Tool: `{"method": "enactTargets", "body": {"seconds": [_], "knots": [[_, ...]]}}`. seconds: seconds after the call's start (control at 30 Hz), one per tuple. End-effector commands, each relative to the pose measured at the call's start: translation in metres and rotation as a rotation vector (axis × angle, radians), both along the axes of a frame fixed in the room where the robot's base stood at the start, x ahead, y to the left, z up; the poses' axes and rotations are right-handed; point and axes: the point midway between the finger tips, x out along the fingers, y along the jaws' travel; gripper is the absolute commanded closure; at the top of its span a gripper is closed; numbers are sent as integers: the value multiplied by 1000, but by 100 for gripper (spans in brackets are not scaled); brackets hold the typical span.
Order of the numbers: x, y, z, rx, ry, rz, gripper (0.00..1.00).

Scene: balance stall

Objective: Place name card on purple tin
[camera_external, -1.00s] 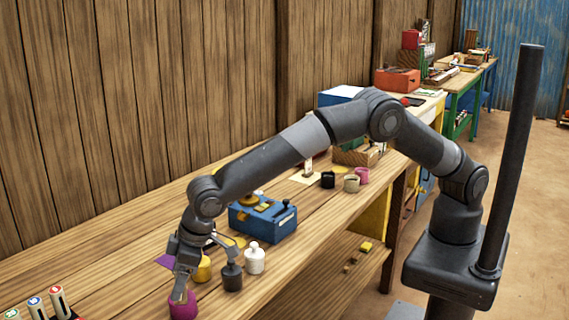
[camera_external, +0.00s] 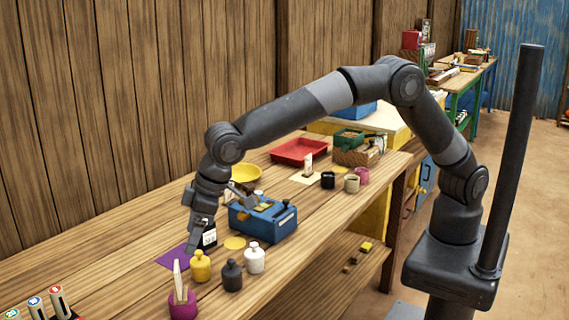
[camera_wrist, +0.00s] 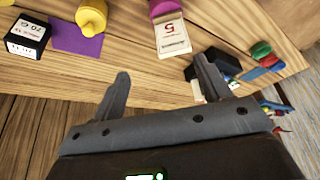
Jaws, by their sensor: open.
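The purple tin (camera_external: 183,306) stands near the front edge of the wooden bench; part of it shows at the top of the wrist view (camera_wrist: 162,7). The pale name card (camera_external: 179,274) stands upright at the tin's top. In the wrist view the card (camera_wrist: 172,38) shows a red 5 and small print, and meets the tin at one end. My gripper (camera_wrist: 163,75) is open, with nothing between its fingers, and is clear of the card. In the external view my gripper (camera_external: 193,232) hangs above the bench, behind the tin.
A black weight box (camera_wrist: 27,36) sits beside a purple mat (camera_wrist: 76,40). Yellow (camera_external: 200,266), dark grey (camera_external: 232,275) and white (camera_external: 254,258) weights stand right of the tin. A blue scale (camera_external: 264,220) is behind them. Coloured markers (camera_external: 58,302) stand at the lower left.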

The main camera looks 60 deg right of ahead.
Motion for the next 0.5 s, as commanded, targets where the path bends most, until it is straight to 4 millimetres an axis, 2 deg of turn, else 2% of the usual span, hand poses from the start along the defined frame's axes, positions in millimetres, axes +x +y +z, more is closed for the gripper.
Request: {"method": "enactTargets", "body": {"seconds": [0.1,0.23,0.37,0.5], "knots": [[28,-53,35,14,0,-61,30],[52,-129,73,26,2,-136,30],[63,-208,105,37,2,-211,30],[59,-290,133,48,-2,-289,30]]}}
